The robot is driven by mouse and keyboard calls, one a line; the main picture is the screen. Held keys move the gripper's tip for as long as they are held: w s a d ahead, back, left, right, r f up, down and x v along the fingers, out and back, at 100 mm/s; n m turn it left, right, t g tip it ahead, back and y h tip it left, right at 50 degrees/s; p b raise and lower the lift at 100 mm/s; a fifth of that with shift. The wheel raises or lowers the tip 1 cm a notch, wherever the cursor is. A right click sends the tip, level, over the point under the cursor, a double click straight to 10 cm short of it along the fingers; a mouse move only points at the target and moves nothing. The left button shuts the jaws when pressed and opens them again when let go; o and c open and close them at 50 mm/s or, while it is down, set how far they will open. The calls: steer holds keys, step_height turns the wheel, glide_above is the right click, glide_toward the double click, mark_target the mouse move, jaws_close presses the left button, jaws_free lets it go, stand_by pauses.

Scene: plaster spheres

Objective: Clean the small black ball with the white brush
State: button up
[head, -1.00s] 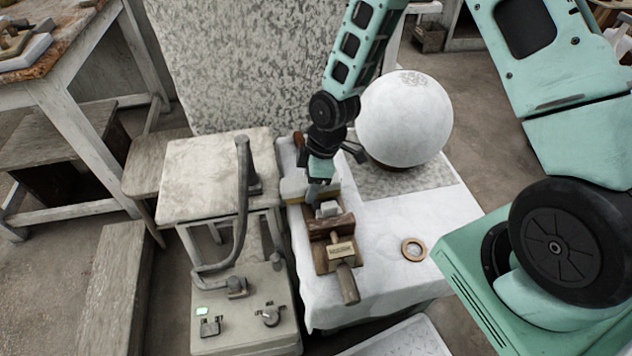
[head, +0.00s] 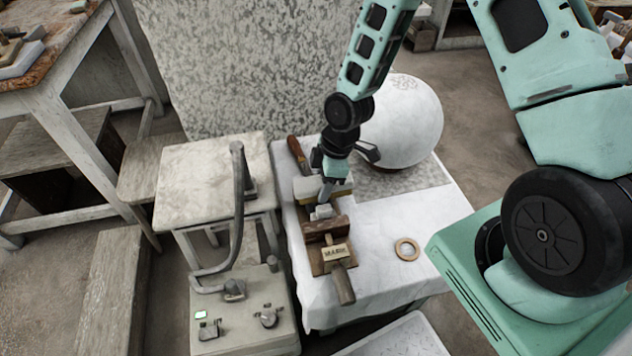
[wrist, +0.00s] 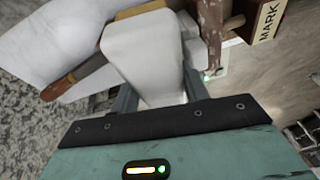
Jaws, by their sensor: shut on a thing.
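My gripper (head: 325,197) is shut on a white block (wrist: 150,55), which fills the space between the fingers in the wrist view. In the head view it is over the table, just behind a brown wooden clamp (head: 325,232) with a "MARK" label. A pale, yellowish-edged block (head: 308,192) lies beside the fingers, partly hidden. A brown handle (head: 296,150) lies behind it and also shows in the wrist view (wrist: 75,77); I cannot tell what it joins. No small black ball is visible, and I cannot identify the white brush for sure.
A large white sphere (head: 405,122) stands behind my gripper to the right, close to my arm. A brass-coloured ring (head: 407,249) lies on the white cloth (head: 375,232). The cloth's right part is mostly clear.

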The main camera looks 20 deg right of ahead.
mark_target(306, 183)
steer(key=shift+w+a+f+b, duration=0.1)
steer(key=shift+w+a+b, duration=0.1)
steer(key=shift+a, duration=0.45)
steer(key=shift+w+a+f+b, duration=0.15)
steer(key=shift+w+a, duration=0.1)
steer(key=shift+a, duration=0.45)
steer(key=shift+w+a+f+b, duration=0.1)
steer(key=shift+w+a, duration=0.1)
steer(key=shift+a, duration=0.45)
steer(key=shift+s+d+r+p, duration=0.25)
steer(key=shift+d+r+p, duration=0.7)
steer(key=shift+p, duration=0.15)
steer(key=shift+d, duration=0.1)
